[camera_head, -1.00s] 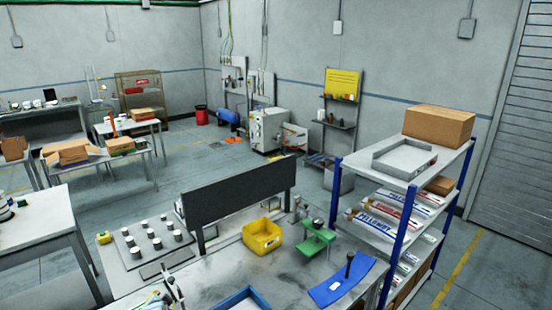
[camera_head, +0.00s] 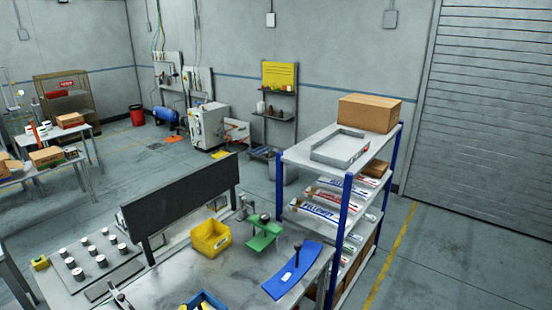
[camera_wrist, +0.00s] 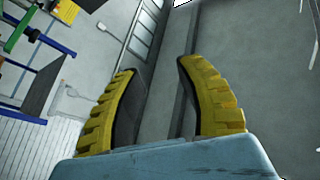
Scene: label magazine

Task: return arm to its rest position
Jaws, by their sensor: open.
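My gripper (camera_wrist: 157,75) shows in the wrist view with its two yellow, ridged fingers spread apart. Nothing is between the fingers. Behind them are grey wall and what looks like a window band, seen at a steep tilt. My gripper and arm are not recognisable in the head view.
A workbench (camera_head: 225,275) carries a dark panel (camera_head: 180,205), a yellow bin (camera_head: 210,238), a green fixture (camera_head: 263,232) and a blue curved plate (camera_head: 292,270). A blue-posted shelf (camera_head: 298,150) stands to the right, with a grey tray (camera_head: 340,148) and a cardboard box (camera_head: 368,113) on top. Floor (camera_head: 440,265) right of it is clear.

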